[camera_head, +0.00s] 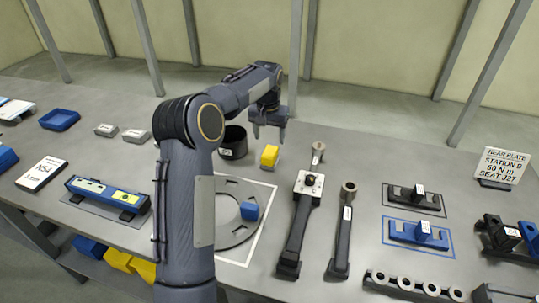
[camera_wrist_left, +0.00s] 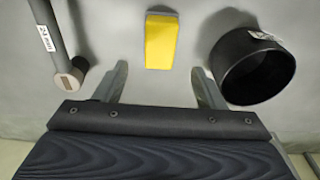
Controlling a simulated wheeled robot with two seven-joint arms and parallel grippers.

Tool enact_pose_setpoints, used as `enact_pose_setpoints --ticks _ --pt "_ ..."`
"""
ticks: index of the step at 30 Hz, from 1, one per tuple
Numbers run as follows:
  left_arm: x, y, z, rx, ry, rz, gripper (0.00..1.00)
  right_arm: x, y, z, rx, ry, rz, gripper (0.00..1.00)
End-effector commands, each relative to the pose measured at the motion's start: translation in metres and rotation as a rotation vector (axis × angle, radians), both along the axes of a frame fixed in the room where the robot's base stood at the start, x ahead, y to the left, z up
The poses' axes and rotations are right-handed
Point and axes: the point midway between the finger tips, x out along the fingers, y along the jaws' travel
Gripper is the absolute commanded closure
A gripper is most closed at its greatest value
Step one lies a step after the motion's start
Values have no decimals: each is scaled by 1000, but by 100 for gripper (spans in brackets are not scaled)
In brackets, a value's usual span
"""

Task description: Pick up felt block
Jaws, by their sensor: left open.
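A yellow block (camera_head: 269,155) stands on the grey table near the middle, right of a black cup. It also shows in the left wrist view (camera_wrist_left: 159,42), just past the fingertips and roughly centred between them. A small blue block (camera_head: 250,211) sits on the flat grey ring plate. No label shows which block is felt. My left gripper (camera_head: 269,132) is open and empty, above and just behind the yellow block. Its two fingers show apart in the left wrist view (camera_wrist_left: 162,84). My right gripper is not in view.
The black cup (camera_head: 233,143) stands close to the yellow block. Long dark wrenches (camera_head: 296,229) lie to the right. Black and blue fixtures (camera_head: 413,233) and a sign (camera_head: 500,164) stand farther right. A blue tray (camera_head: 60,120) is at the left.

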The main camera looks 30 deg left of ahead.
Motion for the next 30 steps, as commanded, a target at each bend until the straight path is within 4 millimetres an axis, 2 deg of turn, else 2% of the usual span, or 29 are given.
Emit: enact_pose_setpoints --ticks 8,16,20,26,30 --pt "3 1 -31 0 4 1 36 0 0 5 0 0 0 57" --pt "2 2 -69 0 5 1 36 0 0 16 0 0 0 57" --pt "3 2 -77 1 1 2 36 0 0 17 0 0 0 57" --pt "4 2 -78 1 0 1 36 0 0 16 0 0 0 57" --pt "4 2 -78 1 0 1 53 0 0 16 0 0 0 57"
